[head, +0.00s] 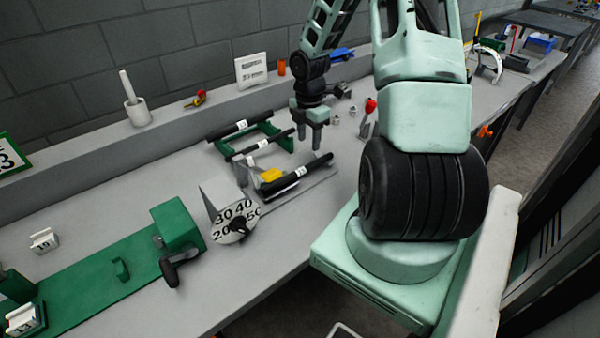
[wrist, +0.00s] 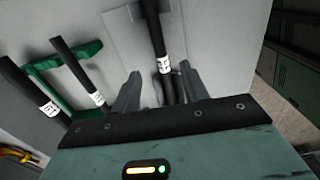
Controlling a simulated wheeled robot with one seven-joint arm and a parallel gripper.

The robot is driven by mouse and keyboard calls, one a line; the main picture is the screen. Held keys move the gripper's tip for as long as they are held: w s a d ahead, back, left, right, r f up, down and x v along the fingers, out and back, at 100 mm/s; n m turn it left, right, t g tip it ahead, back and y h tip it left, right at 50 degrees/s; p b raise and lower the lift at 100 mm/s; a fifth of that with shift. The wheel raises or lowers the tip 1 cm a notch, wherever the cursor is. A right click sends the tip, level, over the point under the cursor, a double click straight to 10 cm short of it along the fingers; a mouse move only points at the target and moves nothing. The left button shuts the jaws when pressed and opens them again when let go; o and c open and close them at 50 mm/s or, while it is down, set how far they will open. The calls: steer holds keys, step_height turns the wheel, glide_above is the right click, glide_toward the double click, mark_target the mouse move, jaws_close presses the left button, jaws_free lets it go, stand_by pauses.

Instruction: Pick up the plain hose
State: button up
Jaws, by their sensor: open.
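Three black hoses with white tags show; the tag markings are too small to read, so I cannot tell which is the plain one. In the head view, one hose (head: 222,133) and a second hose (head: 275,139) lie across a green rack (head: 266,127). A third hose (head: 316,165) lies nearer, over a grey plate. My gripper (head: 314,142) points down, open, beside the right ends of the hoses. In the wrist view, one tagged hose (wrist: 153,24) runs down to the space between my open fingers (wrist: 161,90). I cannot tell its depth below them, and see no contact.
A yellow block (head: 271,175) and a numbered dial (head: 236,220) are near the third hose. A green machine (head: 125,265) stands at left. A red-knobbed lever (head: 368,115) and small metal parts are right of my gripper. Bare bench (head: 105,200) lies left of the rack.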

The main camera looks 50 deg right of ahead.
mark_target(308, 165)
step_height(308, 165, down, 9)
steer(key=shift+f+p, duration=0.2)
steer(key=shift+p, duration=0.15)
jaws_close()
